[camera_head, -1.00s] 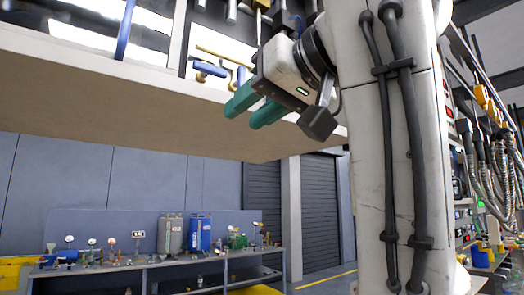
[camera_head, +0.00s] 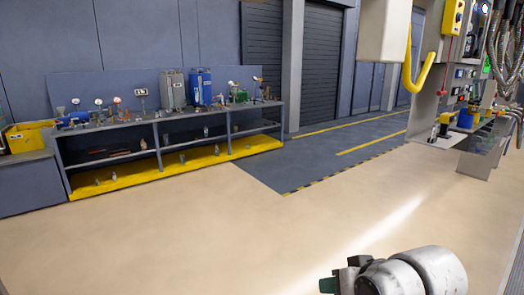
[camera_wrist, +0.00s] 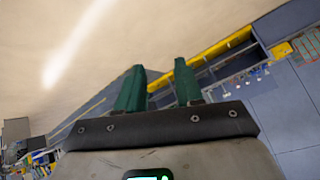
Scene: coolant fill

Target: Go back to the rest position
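My gripper (camera_head: 328,284) shows at the bottom edge of the head view, right of the middle, low above the pale floor. Only one green fingertip and part of my wrist show there. In the wrist view both green fingers of my gripper (camera_wrist: 160,74) stand apart with a clear gap between them. Nothing is held. The rest of my arm is mostly out of the picture.
A long workbench (camera_head: 178,123) with a yellow bottom shelf stands at the back left, carrying a blue canister (camera_head: 201,87), a grey canister (camera_head: 173,91) and small fittings. A rack with hoses (camera_head: 497,50) stands at the right. The pale floor (camera_head: 200,235) between is clear.

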